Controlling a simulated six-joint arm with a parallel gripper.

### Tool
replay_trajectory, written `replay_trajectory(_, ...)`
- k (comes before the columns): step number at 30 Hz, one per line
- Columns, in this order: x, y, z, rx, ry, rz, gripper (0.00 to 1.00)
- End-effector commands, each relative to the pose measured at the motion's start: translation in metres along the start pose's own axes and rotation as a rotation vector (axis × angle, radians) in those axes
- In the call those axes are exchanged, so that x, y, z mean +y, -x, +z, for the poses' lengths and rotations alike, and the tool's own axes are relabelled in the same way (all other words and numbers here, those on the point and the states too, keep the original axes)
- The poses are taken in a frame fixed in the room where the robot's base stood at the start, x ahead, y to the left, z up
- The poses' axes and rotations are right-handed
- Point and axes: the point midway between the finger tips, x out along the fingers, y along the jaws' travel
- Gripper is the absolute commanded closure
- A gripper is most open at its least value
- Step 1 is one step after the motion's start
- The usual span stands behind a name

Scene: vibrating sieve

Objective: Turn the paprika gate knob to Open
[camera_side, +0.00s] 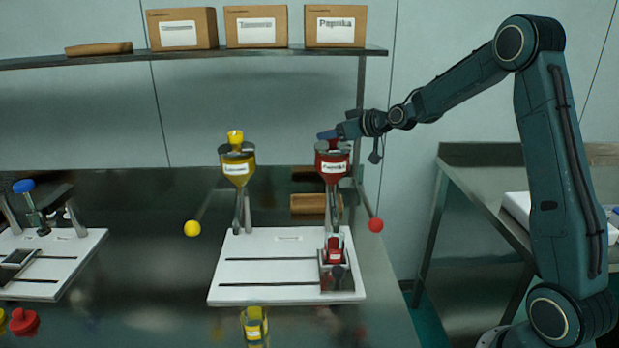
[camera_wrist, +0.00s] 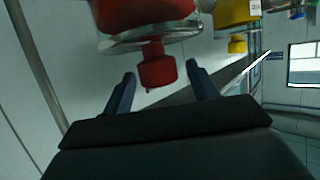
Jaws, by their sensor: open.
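The red paprika hopper (camera_side: 332,167) stands on a post at the right of the white base plate. A red knob (camera_wrist: 157,67) sits on the hopper's lid side. In the wrist view the hopper (camera_wrist: 145,12) hangs at the top of the picture, the knob below it. The knob's setting cannot be read.
A yellow hopper (camera_side: 237,168) with a yellow knob (camera_side: 235,137) stands to the left. A red ball lever (camera_side: 375,225) sticks out at the right. A red jar (camera_side: 334,249) stands on the white base (camera_side: 236,283). A shelf (camera_side: 110,60) with boxes is above.

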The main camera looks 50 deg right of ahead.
Motion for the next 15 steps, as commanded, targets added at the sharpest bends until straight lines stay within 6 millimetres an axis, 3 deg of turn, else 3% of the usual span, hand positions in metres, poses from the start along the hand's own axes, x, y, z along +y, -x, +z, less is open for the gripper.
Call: replay_trajectory(15,0.001,0.065,0.000,-0.001,0.000,0.004,0.41)
